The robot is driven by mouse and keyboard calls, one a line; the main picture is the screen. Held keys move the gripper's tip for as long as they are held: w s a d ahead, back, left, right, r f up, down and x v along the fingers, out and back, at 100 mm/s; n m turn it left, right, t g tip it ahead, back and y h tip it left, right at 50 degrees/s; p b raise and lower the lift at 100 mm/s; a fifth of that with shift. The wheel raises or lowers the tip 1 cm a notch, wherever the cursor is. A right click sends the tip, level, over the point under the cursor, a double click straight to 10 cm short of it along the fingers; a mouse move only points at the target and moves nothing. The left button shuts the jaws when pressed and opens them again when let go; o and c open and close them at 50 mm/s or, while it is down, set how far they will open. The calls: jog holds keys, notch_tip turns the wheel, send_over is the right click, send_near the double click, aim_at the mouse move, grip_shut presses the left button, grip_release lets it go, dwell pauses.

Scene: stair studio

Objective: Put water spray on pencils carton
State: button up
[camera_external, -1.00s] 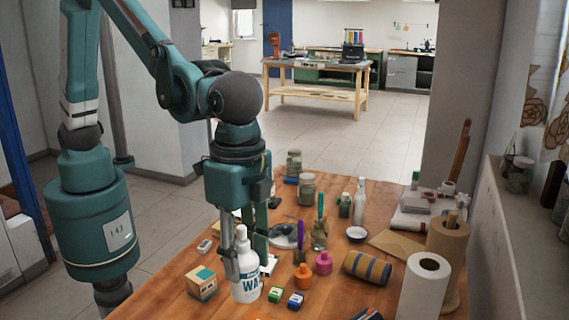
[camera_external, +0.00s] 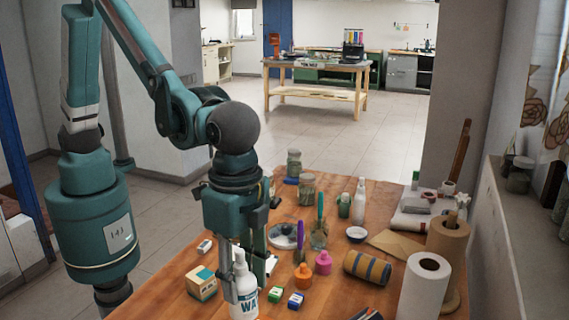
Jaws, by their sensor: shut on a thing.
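The white spray bottle (camera_external: 244,296), with dark "WA" lettering, stands upright at the near edge of the picture. My gripper (camera_external: 240,284) is shut on it.
Several jars are behind. The wooden table (camera_external: 178,292) is bare left of the carton.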

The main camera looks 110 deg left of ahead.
aim_at(240, 250)
jog(key=shift+f, duration=0.8)
jog(key=shift+f+b, duration=0.4)
jog(key=shift+f, duration=1.45)
jog(key=shift+f, duration=0.15)
jog(key=o, duration=1)
jog(key=shift+a+r+p, duration=0.1)
jog(key=shift+r+p, duration=0.85)
jog(key=shift+r, duration=5.2)
